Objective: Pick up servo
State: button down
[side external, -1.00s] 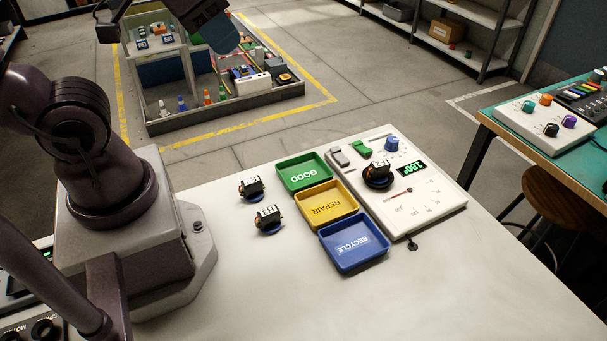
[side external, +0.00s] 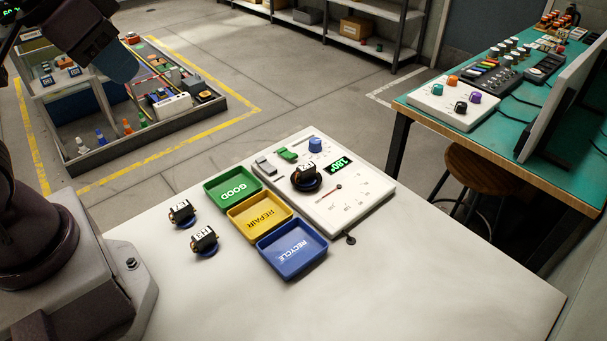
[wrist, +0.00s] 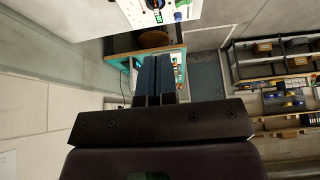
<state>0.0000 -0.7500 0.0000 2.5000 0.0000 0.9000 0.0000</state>
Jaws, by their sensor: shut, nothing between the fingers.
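Two small black servos with white labels and blue round bases, one (side external: 181,212) and another just below it (side external: 204,241), sit on the white bench left of the trays. A third servo (side external: 306,178) sits on the white tester panel (side external: 372,193). My gripper (side external: 122,68) is high at the upper left of the side view, well away from all three. Its blue fingers are together and empty in the wrist view (wrist: 155,78). In the wrist view, part of the tester shows at the top; I cannot make out the servos on the bench.
Green GOOD (side external: 232,187), yellow REPAIR (side external: 259,216) and blue RECYCLE (side external: 291,249) trays look empty in a row between the loose servos and the tester. The bench front is clear. A teal-topped table (side external: 520,140) with control boxes stands at the right.

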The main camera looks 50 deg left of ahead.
jog(key=c, duration=1.8)
grip_release()
jog(key=o, duration=1.3)
